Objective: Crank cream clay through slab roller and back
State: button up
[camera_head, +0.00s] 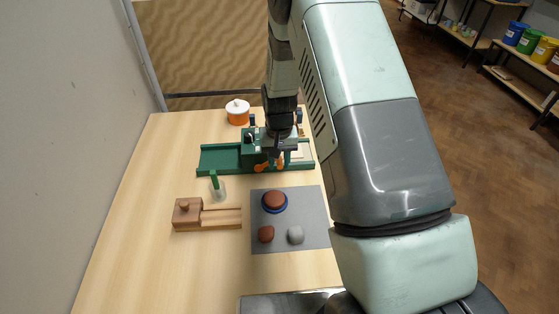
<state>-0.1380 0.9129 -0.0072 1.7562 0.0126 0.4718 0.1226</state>
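The green slab roller (219,159) lies across the far part of the wooden table, with its upright roller housing near the middle. A cream piece (301,153), which looks like the clay, lies on the bed at the right of the housing, partly hidden by my arm. An orange crank part (262,167) shows at the front of the housing. My gripper (276,161) points down right at the crank. Its fingers are small and dark here, and I cannot tell whether they are shut on the crank or apart from it.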

jog(key=shift+r, duration=3)
jog(key=shift+r, duration=0.2)
jog(key=s+d+r+t, duration=0.15)
jog(key=s+r, duration=0.35)
jog(key=r, duration=0.7)
jog(key=s+d+r+t, duration=0.15)
jog(key=s+r, duration=0.45)
jog(key=r, duration=0.6)
jog(key=s+d+r+t, duration=0.1)
jog(key=s+r, duration=0.2)
jog(key=s, duration=0.6)
jog(key=s+d+r+t, duration=0.1)
jog(key=s+r, duration=0.3)
jog(key=s, duration=0.4)
jog(key=shift+s+d+t, duration=0.3)
jog(key=shift+s+d, duration=0.1)
jog(key=shift+d, duration=0.15)
jog(key=shift+r, duration=0.1)
